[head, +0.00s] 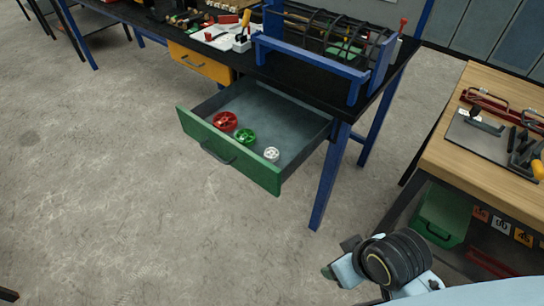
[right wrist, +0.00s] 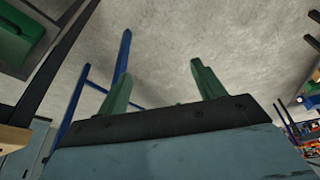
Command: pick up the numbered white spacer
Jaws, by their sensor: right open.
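The white spacer (head: 271,154) is a small spoked wheel. It lies in the open green-fronted drawer (head: 228,158), near the front right corner. Any number on it is too small to read. A red wheel (head: 225,121) and a green wheel (head: 245,136) lie to its left in the same drawer. My right gripper (right wrist: 162,70) is open and empty, with two green fingers apart over bare floor in the right wrist view. In the head view my right arm is at the bottom right, outside the drawer and below it in the picture. My left gripper is not in view.
The drawer hangs under a black workbench (head: 300,82) with blue legs and a rebar cage (head: 325,35) on top. A closed yellow drawer (head: 200,63) is to its left. A wooden-topped bench (head: 480,165) stands at the right. The floor before the drawer is clear.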

